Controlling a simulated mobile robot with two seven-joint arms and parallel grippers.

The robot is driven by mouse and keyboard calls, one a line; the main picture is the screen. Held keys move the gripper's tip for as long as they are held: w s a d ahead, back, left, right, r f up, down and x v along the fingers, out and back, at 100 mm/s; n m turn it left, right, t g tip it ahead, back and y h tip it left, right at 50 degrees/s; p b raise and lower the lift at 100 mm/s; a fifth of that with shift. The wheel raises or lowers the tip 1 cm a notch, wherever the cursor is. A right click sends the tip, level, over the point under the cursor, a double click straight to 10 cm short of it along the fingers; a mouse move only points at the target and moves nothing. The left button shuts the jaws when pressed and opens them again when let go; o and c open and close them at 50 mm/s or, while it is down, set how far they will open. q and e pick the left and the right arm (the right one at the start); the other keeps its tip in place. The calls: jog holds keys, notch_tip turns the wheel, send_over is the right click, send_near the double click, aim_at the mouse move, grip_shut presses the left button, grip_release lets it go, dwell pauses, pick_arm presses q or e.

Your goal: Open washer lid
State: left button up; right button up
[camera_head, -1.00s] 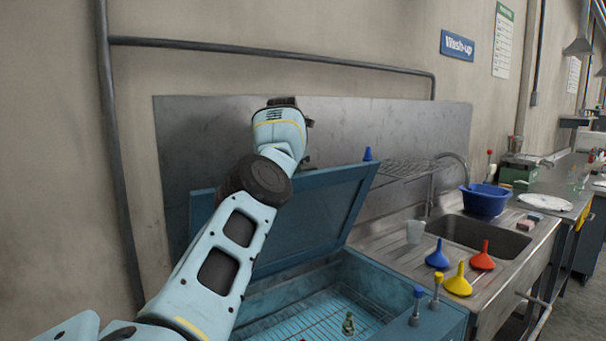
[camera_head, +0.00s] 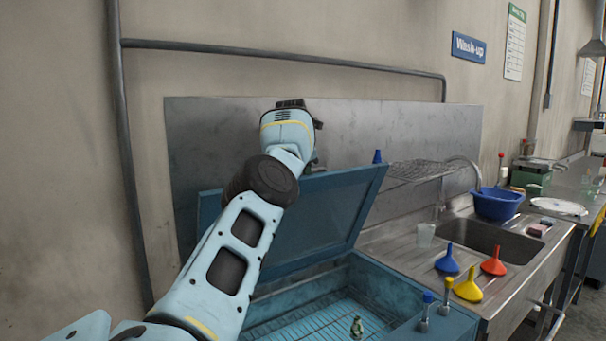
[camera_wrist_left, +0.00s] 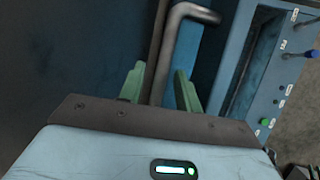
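The washer's blue lid (camera_head: 325,215) stands raised and tilted back over the open blue washer (camera_head: 385,292) in the head view. My left arm reaches across in front of the lid; its gripper is hidden behind the wrist there. In the left wrist view my left gripper (camera_wrist_left: 160,88) has its two green fingers apart, one on each side of a bent grey handle bar (camera_wrist_left: 162,50). A gap shows between the bar and the right finger, so it does not look clamped. My right gripper is not in view.
Inside the washer is a wire rack (camera_head: 318,322) with a small object (camera_head: 357,327). To the right are a sink (camera_head: 490,240), a blue basin (camera_head: 497,204) and blue, yellow and red funnels (camera_head: 494,262). A metal splash panel (camera_head: 400,135) stands behind the lid.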

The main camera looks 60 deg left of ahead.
pick_arm(q)
jog(key=p+v, duration=0.1)
jog(key=v, duration=0.6)
jog(key=shift+d+r, duration=0.2)
jog(key=shift+r, duration=0.15)
jog(key=shift+s+f, duration=0.1)
dwell(0.4)
